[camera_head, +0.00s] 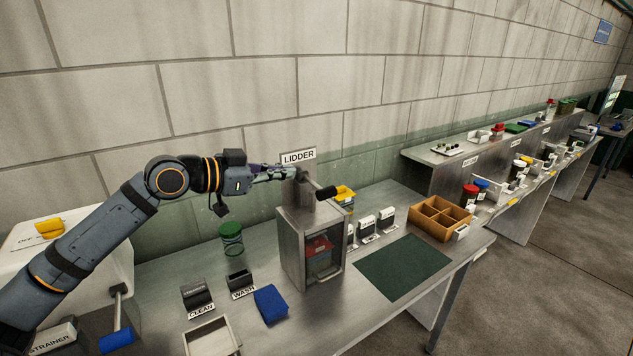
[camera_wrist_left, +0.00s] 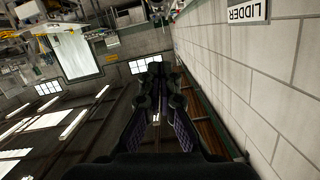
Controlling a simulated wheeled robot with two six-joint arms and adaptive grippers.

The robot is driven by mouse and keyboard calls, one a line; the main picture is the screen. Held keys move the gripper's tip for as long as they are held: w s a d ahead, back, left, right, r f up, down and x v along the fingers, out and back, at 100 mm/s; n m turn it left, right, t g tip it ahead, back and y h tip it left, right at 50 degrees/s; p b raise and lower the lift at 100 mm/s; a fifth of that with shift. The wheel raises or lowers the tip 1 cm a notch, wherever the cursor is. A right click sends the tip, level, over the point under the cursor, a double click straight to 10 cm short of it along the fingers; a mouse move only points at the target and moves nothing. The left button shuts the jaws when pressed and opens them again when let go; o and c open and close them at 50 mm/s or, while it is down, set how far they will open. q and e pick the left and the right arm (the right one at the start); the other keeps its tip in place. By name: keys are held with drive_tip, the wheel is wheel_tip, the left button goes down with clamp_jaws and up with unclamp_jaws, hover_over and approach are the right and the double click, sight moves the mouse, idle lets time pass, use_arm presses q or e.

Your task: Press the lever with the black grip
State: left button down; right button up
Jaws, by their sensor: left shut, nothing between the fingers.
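The lever's black grip (camera_head: 326,192) sticks out to the right from the top of the grey metal lidder machine (camera_head: 296,250), below the LIDDER sign (camera_head: 298,157). My left gripper (camera_head: 284,172) is shut and empty. It reaches in from the left at the height of the machine's upper post, close to the post and left of the black grip. I cannot tell whether it touches the post. In the left wrist view the shut fingers (camera_wrist_left: 158,75) show, with the LIDDER sign (camera_wrist_left: 247,12) at the top right; the lever does not show there. My right gripper is not in view.
A dark green mat (camera_head: 403,268) and a wooden divided box (camera_head: 440,217) lie to the right. The wall stands close behind.

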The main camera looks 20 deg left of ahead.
use_arm(q)
drive_tip(key=p, duration=0.8)
hover_over(320, 193)
drive_tip(key=s, duration=0.1)
wheel_tip(320, 193, down, 2)
drive_tip(key=f+b, duration=0.1)
drive_tip(key=w+f+b, duration=0.1)
drive_tip(key=f, duration=0.1)
drive_tip(key=shift+d+f, duration=0.1)
drive_tip(key=shift+f, duration=0.5)
drive_tip(key=shift+a+f+b, duration=0.2)
drive_tip(key=shift+a+b, duration=0.1)
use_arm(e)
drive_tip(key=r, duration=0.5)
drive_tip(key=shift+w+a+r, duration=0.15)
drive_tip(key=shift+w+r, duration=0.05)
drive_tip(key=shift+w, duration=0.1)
use_arm(q)
drive_tip(key=shift+d, duration=0.1)
